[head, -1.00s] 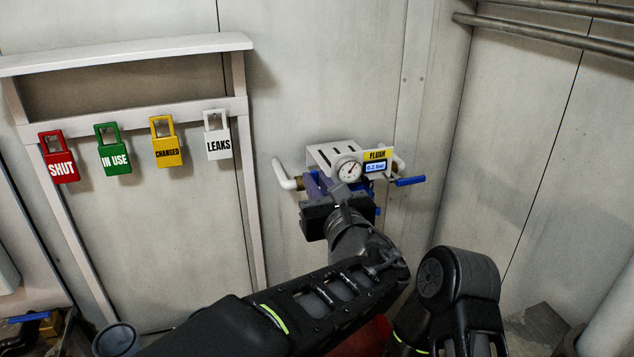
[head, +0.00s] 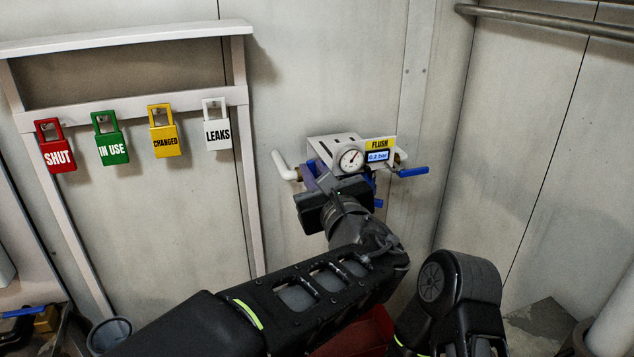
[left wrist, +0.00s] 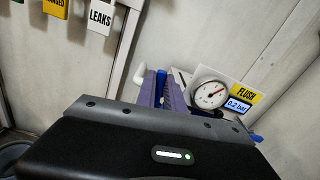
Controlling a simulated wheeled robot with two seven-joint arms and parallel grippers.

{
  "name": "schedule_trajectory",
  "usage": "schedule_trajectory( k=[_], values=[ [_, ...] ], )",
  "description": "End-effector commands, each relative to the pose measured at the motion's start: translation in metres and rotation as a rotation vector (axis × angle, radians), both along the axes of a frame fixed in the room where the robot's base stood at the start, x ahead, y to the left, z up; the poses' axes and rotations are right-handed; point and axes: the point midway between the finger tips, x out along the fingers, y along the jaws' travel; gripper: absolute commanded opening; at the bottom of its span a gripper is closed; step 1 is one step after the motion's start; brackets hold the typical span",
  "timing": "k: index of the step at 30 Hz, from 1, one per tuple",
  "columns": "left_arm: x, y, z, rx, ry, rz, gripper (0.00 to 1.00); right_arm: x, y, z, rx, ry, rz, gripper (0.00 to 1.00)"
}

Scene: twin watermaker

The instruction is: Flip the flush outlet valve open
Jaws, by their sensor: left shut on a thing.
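The flush unit (head: 328,147) is on the back wall, with a yellow FLUSH label (head: 380,144), a round gauge (head: 350,159) and a display that reads 0.2 bar. My left gripper (head: 313,178) is at its left front, with purple fingers. In the left wrist view the fingers (left wrist: 161,92) are shut on a blue valve lever (left wrist: 161,82), mostly hidden between them. A second blue lever (head: 413,172) sticks out to the right of the unit, apart from the gripper. The valve body behind my gripper is hidden. My right gripper is out of view.
A white pipe (head: 282,166) bends in at the unit's left. Red, green, yellow and white tags (head: 165,138) hang from a rail on the left. Grey pipes (head: 540,22) run along the right wall. A red object (head: 360,332) lies below my arm.

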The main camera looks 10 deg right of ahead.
Motion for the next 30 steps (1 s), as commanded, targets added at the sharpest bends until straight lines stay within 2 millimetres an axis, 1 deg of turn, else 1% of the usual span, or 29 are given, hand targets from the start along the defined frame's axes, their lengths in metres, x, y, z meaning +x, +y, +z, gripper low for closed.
schedule_trajectory(
  k=[1, 8, 18, 30],
  values=[
    [0.000, 0.002, -0.007, -0.036, -0.003, 0.001, 0.00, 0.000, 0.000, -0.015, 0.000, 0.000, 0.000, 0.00],
    [0.000, 0.011, -0.011, -0.232, -0.018, 0.001, 0.00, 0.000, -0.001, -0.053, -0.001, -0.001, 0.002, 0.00],
    [-0.001, 0.022, -0.019, -0.556, -0.038, 0.001, 0.00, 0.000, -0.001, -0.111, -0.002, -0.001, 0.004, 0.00],
    [-0.002, 0.032, -0.031, -0.934, -0.061, 0.000, 0.00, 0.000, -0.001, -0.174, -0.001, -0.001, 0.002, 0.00]
  ],
)
